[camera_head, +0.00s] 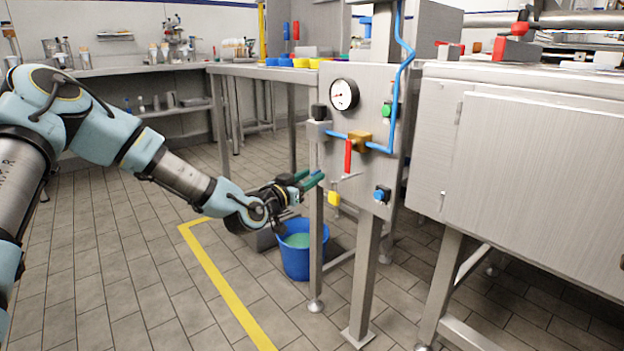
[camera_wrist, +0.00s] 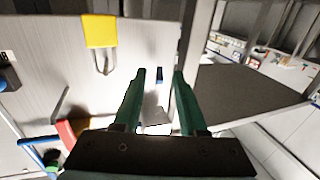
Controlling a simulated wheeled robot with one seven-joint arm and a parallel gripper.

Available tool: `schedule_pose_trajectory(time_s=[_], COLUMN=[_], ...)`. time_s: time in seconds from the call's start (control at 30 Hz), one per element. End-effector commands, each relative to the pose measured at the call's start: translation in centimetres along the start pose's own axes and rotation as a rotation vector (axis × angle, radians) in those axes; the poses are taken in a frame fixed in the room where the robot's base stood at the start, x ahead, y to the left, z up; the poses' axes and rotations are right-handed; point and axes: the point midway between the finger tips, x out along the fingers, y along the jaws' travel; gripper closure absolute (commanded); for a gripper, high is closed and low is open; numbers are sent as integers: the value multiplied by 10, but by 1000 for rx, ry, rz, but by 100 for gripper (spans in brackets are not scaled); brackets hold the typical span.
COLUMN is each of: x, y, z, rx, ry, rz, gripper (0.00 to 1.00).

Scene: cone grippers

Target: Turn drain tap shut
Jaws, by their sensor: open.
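A tap with a brass body (camera_head: 360,140) and a red lever handle (camera_head: 348,157) sits on a blue pipe at the front of a metal panel. The lever hangs straight down, across the level pipe. My gripper (camera_head: 317,177) is open and empty, in front of the panel's left leg, lower and left of the lever in the head view. In the wrist view its two green fingers (camera_wrist: 157,75) are spread apart. A red part, likely the lever (camera_wrist: 68,132), shows at lower left there, outside the fingers and partly hidden by the gripper's body.
A yellow padlock (camera_head: 334,199) hangs close to my fingers; it also shows in the wrist view (camera_wrist: 100,31). A blue bucket (camera_head: 295,262) with greenish contents stands below. The panel (camera_head: 330,110) carries a gauge (camera_head: 344,94), a green button (camera_head: 386,110) and a blue one (camera_head: 381,194).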

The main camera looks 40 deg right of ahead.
Motion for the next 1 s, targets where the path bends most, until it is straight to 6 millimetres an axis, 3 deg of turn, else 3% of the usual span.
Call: schedule_pose_trajectory(time_s=[0.13, 0.43, 0.8, 1.0], x=[10, 12, 12, 12], y=[0, 0, 0, 0], z=[1, 0, 0, 0], rx=[-1, -1, 0, 0], ry=[0, -2, -1, -1], rz=[0, 0, 0, 0], gripper=[59, 59, 99, 100])
